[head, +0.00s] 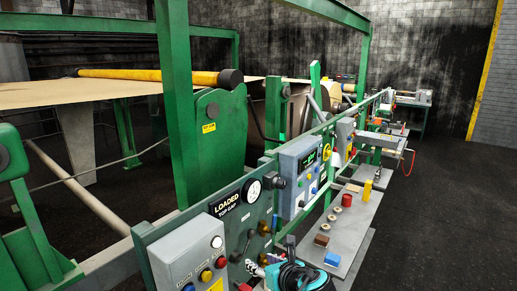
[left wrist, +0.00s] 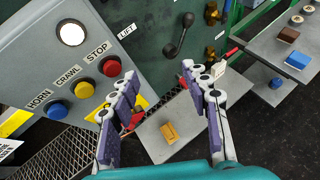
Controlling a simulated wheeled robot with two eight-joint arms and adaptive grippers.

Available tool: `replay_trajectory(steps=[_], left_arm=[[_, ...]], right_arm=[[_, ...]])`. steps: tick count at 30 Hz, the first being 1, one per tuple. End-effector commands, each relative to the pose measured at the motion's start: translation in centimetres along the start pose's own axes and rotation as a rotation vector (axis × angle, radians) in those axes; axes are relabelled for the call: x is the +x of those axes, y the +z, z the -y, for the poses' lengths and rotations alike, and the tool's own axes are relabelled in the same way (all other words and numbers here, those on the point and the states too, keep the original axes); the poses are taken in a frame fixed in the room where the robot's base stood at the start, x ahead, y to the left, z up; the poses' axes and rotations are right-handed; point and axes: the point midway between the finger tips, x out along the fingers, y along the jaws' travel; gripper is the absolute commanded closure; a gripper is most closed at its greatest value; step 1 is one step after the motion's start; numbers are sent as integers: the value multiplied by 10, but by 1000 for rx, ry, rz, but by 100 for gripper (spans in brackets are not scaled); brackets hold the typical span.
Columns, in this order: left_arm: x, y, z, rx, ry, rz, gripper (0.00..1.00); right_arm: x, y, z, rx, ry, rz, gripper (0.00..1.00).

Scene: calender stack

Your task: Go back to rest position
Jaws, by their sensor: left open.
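My left gripper (head: 272,264) shows at the bottom of the head view, a teal body in front of the green machine panels. In the left wrist view the two purple-padded fingers of this gripper (left wrist: 160,76) are spread apart with nothing between them. Its fingertips lie in front of the grey button box (left wrist: 62,70) and the green panel, apparently clear of both. My right gripper is not in either view.
A grey shelf (head: 341,232) holds a blue block (head: 332,259), a brown block (head: 321,240), a red cylinder (head: 347,200) and other small items. A lower plate (left wrist: 147,140) bears a yellow-orange block (left wrist: 169,132). Open dark floor (head: 440,220) lies at the right.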

Motion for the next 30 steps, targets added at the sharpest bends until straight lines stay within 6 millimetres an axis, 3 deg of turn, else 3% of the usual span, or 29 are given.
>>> replay_trajectory(steps=[8, 11, 15, 18, 24, 30], left_arm=[[24, -47, -91, -597, 51, -190, 53], [27, -80, -136, -959, 108, -282, 53], [22, -140, -193, -1586, 240, -408, 53], [15, -180, -219, -2015, 351, -473, 53], [3, -231, -240, -2621, 538, -544, 53], [0, -243, -243, -2810, 606, -565, 53]], right_arm=[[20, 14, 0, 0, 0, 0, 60], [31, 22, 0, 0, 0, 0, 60], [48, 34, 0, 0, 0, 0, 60], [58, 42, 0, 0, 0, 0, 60], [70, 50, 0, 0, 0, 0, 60], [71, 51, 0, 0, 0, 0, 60]])
